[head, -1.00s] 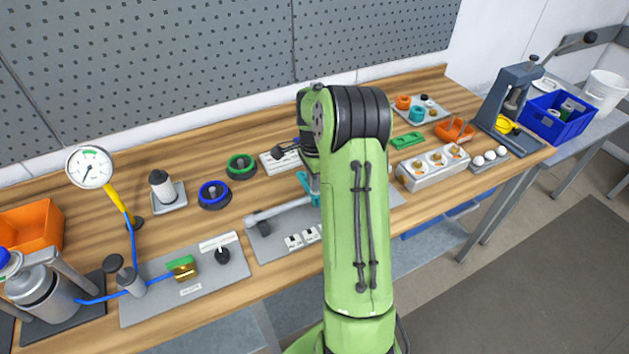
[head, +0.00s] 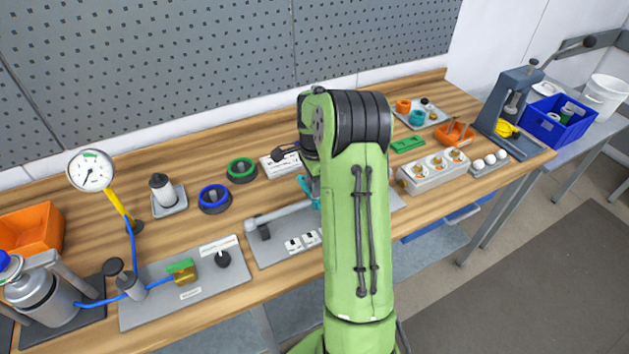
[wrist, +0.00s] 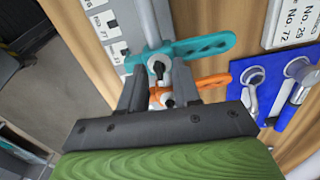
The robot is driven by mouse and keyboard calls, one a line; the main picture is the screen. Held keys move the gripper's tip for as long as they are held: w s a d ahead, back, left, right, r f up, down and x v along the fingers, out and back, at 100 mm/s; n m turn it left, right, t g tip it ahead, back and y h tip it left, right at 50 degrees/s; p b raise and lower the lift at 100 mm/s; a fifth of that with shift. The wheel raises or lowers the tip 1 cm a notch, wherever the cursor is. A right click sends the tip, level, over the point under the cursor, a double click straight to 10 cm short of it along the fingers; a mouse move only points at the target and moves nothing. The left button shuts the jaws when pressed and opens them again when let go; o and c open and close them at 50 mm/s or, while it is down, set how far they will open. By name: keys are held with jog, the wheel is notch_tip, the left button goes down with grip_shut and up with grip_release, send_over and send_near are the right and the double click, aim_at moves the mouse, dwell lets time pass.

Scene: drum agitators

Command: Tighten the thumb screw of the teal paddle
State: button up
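The teal paddle (wrist: 205,46) is clamped on a light grey rod (wrist: 150,22) in the wrist view and points right. Its black thumb screw (wrist: 157,68) stands between the fingers of my gripper (wrist: 158,70). The fingers are apart, one on each side of the screw, and small gaps seem to show. An orange paddle (wrist: 212,81) with its own dark screw (wrist: 167,101) lies nearer the gripper base, partly hidden by the right finger. In the head view a bit of the teal paddle (head: 306,188) shows beside my arm, which hides my gripper.
The rod lies over a grey plate (head: 270,251) with white labels. A blue panel (wrist: 257,72) with metal fittings is at the right in the wrist view. Blue (head: 215,208) and green (head: 242,176) rings stand left on the bench, and a white block (head: 436,178) right.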

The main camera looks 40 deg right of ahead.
notch_tip(320, 180, up, 16)
jog(key=p, duration=0.2)
jog(key=shift+f, duration=0.1)
dwell(0.3)
